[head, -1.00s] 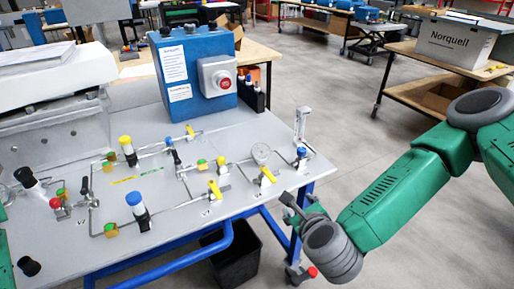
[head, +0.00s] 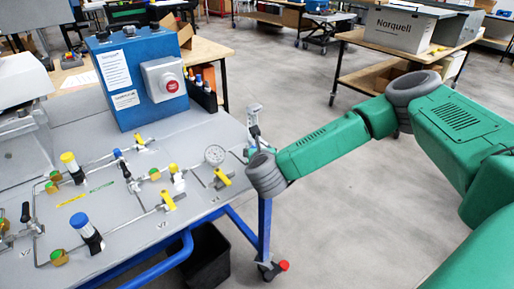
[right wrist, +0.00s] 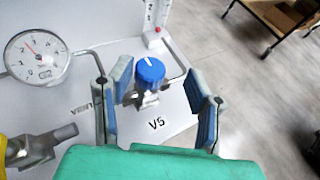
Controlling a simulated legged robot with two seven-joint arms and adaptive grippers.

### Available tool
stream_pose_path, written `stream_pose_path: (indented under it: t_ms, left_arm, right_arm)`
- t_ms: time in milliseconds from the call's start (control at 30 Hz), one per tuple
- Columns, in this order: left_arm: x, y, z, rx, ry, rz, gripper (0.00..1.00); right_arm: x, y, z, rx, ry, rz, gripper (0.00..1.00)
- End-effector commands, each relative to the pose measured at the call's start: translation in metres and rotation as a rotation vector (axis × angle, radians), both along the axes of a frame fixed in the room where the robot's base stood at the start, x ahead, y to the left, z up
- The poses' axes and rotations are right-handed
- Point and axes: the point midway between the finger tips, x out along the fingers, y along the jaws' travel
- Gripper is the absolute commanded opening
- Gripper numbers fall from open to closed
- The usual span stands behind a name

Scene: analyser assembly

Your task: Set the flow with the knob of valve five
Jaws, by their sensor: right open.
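The blue knob of valve five (right wrist: 150,70) shows in the right wrist view, with a white line on its top and the label V5 (right wrist: 157,124) on the panel in front of it. My right gripper (right wrist: 161,84) is open, its blue-padded fingers on either side of the knob. The left finger looks closer to the knob than the right; I cannot tell whether it touches. In the head view my right wrist (head: 266,174) is at the panel's right edge and hides most of the gripper and valve. My left gripper is not in view.
A round gauge (head: 215,154) stands left of the valve; it also shows in the right wrist view (right wrist: 37,57). A yellow-handled valve (head: 222,178) is below it. A clear upright flow tube (head: 254,114) stands behind the valve. Open floor lies to the right.

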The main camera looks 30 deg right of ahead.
Motion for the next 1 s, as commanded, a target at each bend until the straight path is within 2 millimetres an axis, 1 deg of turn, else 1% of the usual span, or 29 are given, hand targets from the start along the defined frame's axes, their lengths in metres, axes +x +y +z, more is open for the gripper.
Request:
stream_pose_path:
  t_ms: [33,100,200,367,533,567,600,667,1000]
  left_arm:
    - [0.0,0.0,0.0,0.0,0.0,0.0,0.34]
    - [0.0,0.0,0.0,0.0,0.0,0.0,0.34]
    - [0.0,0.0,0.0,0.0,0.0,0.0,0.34]
    - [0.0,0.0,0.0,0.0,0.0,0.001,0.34]
    - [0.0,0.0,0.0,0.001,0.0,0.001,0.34]
    - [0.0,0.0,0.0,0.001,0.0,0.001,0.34]
    - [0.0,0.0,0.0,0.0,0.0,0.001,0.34]
    - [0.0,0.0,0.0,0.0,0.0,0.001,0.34]
    - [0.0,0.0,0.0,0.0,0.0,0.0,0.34]
  right_arm:
    - [0.006,-0.001,-0.002,-0.002,-0.001,-0.001,0.46]
    - [0.012,-0.003,-0.004,-0.003,-0.001,0.001,0.46]
    - [0.018,-0.002,-0.005,-0.006,-0.001,0.002,0.46]
    - [0.02,-0.003,-0.006,-0.005,-0.002,0.004,0.46]
    - [0.02,-0.008,-0.008,-0.001,-0.001,0.002,0.46]
    - [0.02,-0.008,-0.008,-0.001,-0.001,0.002,0.35]
    - [0.02,-0.009,-0.008,-0.001,-0.001,0.002,0.21]
    - [0.02,-0.009,-0.009,0.001,-0.001,0.004,0.0]
    - [0.02,-0.009,-0.011,-0.004,0.005,-0.002,0.0]
